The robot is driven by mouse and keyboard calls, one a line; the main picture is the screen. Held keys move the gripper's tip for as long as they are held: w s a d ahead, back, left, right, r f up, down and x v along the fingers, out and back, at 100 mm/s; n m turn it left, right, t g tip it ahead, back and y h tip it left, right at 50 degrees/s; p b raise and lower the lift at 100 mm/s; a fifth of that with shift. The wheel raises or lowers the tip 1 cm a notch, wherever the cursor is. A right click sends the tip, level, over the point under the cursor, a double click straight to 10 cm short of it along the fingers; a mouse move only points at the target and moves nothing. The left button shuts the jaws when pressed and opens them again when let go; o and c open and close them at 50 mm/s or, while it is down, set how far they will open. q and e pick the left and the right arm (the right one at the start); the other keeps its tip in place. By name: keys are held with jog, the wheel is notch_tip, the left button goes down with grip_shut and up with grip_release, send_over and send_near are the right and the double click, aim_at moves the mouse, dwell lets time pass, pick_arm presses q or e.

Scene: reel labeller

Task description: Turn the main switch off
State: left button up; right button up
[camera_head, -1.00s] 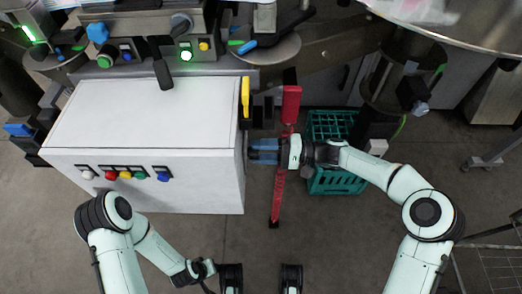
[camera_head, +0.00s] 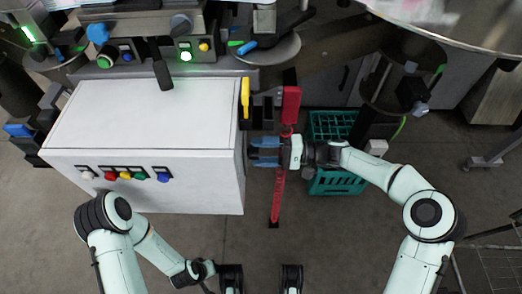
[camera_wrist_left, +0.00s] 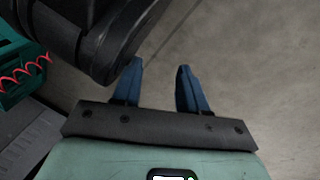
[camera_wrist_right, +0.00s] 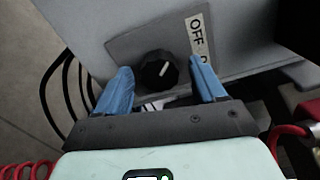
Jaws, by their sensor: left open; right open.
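The main switch is a black rotary knob (camera_wrist_right: 157,72) with a white pointer line, on a grey plate on the side of the white cabinet (camera_head: 140,115). The pointer slants to the upper right in the right wrist view. My right gripper (camera_wrist_right: 160,68) is open, with one blue finger on either side of the knob in that view; contact cannot be told. It faces the cabinet's right side in the head view (camera_head: 256,152). My left gripper (camera_wrist_left: 160,66) is open and empty, away from the switch.
A yellow handle (camera_head: 245,97) is at the cabinet's back right corner. Coloured buttons (camera_head: 125,175) line the cabinet's front. Floor in front is open.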

pick_arm(q)
jog(key=shift+t, duration=0.6)
jog(key=w+r, duration=0.1)
jog(key=w+r+p, duration=0.1)
jog(key=w+r, duration=0.1)
jog(key=shift+w+d+r+p, duration=0.2)
jog(key=shift+w+d+p, duration=0.1)
jog(key=shift+w+p, duration=0.1)
pick_arm(e)
jog(key=d, duration=1.3)
pick_arm(q)
jog(key=shift+s, duration=0.1)
